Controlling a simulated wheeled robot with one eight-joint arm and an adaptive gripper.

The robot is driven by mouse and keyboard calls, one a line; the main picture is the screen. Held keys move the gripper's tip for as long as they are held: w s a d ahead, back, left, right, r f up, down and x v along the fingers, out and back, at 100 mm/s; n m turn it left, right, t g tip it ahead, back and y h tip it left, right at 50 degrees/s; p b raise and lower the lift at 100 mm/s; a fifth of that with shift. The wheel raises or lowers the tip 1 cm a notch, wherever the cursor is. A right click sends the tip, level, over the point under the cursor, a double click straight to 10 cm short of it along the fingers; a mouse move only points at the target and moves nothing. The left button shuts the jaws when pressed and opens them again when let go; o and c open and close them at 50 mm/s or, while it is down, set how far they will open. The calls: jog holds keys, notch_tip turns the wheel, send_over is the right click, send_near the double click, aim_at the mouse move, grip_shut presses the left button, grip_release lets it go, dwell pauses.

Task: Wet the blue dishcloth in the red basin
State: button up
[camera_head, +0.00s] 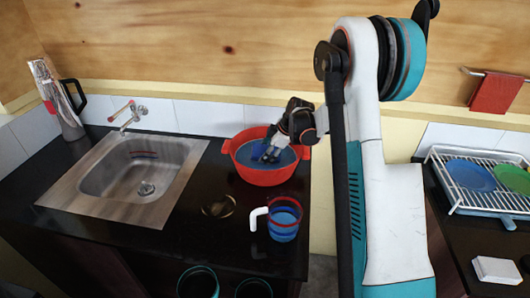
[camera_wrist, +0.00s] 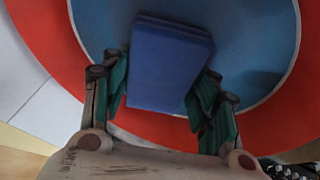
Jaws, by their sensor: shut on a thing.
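The red basin (camera_head: 262,173) stands on the black counter to the right of the sink and holds blue water. Its red wall (camera_wrist: 45,35) and the water (camera_wrist: 262,50) also show in the wrist view. My gripper (camera_head: 268,155) reaches down into the basin from the right. In the wrist view my gripper (camera_wrist: 160,105) is shut on the blue dishcloth (camera_wrist: 170,62), a folded blue block between the fingers. The cloth is over or in the water; I cannot tell how deep. In the head view the cloth is mostly hidden by the fingers.
A metal sink (camera_head: 145,172) with a tap (camera_head: 128,114) lies left of the basin. A blue measuring jug (camera_head: 284,222) with a white handle stands in front of it. A dish rack (camera_head: 480,203) with plates is at right.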

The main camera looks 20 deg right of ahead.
notch_tip(320, 180, up, 11)
jog(key=p, duration=0.5)
jog(key=shift+f+p, duration=0.15)
jog(key=shift+p, duration=0.15)
dwell(0.5)
dwell(2.0)
notch_tip(320, 180, up, 4)
jog(key=shift+p, duration=0.95)
jog(key=shift+f, duration=0.1)
